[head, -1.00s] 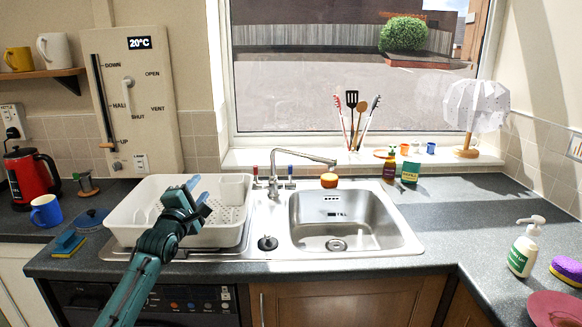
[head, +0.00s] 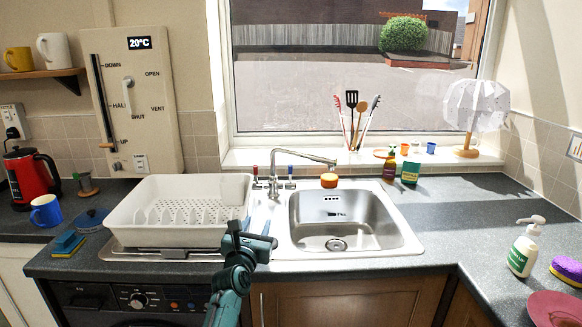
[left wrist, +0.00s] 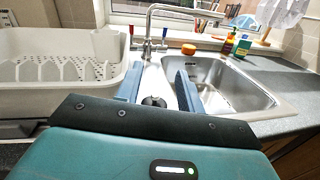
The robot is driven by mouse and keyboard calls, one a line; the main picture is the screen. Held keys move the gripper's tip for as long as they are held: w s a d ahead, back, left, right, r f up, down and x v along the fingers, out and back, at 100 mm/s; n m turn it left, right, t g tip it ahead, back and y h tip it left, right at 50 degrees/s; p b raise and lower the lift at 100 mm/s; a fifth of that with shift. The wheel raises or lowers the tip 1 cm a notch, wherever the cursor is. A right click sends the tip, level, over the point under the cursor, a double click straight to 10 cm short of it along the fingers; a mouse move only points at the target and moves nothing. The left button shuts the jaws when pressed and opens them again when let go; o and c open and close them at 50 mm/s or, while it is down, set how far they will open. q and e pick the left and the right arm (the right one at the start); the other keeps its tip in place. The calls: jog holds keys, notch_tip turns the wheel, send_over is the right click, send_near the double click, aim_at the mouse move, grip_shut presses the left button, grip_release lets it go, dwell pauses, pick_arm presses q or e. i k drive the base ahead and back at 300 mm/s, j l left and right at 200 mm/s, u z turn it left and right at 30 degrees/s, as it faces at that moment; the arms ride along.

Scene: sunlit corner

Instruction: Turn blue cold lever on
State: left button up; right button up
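The blue cold lever (head: 290,170) stands upright on the right of the chrome tap (head: 273,180), behind the sink. A red lever (head: 255,171) stands on the tap's left. In the left wrist view the blue lever (left wrist: 165,33) is ahead, beyond my fingers, small. My left gripper (head: 250,232) is over the front of the worktop, between the dish rack and the sink basin, well short of the tap. In the left wrist view its two fingers (left wrist: 159,72) are spread apart with nothing between them. My right gripper is not in view.
A white dish rack (head: 130,215) stands left of the tap. The steel sink basin (head: 335,243) is on the right, with an orange sponge-like item (head: 329,181) behind it. Bottles (head: 411,172) stand further right. The space between rack and basin is open.

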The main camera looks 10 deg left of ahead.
aim_at(290, 184)
jog(key=i+l, duration=0.1)
jog(key=i, duration=1.35)
jog(key=k, duration=0.15)
